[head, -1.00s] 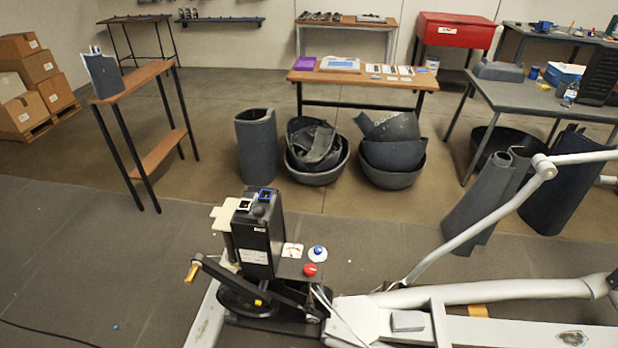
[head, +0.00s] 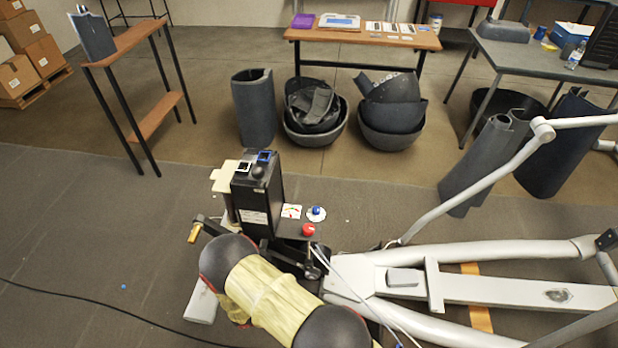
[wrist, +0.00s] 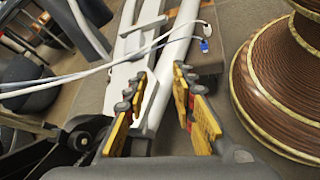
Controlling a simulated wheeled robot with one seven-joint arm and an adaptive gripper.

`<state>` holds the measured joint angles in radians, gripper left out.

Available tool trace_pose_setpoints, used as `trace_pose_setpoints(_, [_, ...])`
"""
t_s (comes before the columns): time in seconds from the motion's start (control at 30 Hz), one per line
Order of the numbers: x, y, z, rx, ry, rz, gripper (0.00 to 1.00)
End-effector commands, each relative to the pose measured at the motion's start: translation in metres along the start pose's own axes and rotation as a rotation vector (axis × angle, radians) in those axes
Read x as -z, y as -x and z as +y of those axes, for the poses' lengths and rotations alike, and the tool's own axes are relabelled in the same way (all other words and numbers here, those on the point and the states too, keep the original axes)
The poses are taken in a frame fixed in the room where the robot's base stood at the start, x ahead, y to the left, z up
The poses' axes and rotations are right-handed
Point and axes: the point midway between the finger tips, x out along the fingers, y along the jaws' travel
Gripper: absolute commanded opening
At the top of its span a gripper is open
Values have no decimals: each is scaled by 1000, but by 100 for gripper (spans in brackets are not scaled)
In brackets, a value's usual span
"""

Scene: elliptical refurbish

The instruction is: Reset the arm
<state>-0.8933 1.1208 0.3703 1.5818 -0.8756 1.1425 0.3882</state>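My gripper (wrist: 158,115) shows at the bottom of the wrist view. Its two yellow-and-black fingers stand well apart, with nothing between them. Beyond the fingers are the white frame tubes of the elliptical (wrist: 140,70). In the head view my arm, with dark round joints and a yellowish sleeve, comes in from the bottom and covers part of the elliptical's crank area. The gripper itself does not show there. The elliptical's white frame (head: 500,285) lies to the right, and its black upright box (head: 257,200) stands just beyond my arm.
Loose white cables with a blue plug (wrist: 204,46) hang near the frame in the wrist view. A large brown ribbed round object (wrist: 275,90) is close on the right. In the head view, a narrow wooden shelf (head: 130,40) stands left and grey bins (head: 315,130) stand behind. Floor is open at left.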

Motion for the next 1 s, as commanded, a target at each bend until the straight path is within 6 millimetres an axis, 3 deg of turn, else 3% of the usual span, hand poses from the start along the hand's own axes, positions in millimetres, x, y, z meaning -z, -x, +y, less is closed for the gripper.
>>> trace_pose_setpoints(0.03, [-16, 11, 10, 50, -20, 13, 26])
trace_pose_setpoints(0.5, [-150, 82, 58, 448, -209, 175, 26])
trace_pose_setpoints(1.0, [-292, 134, 95, 739, -515, 421, 26])
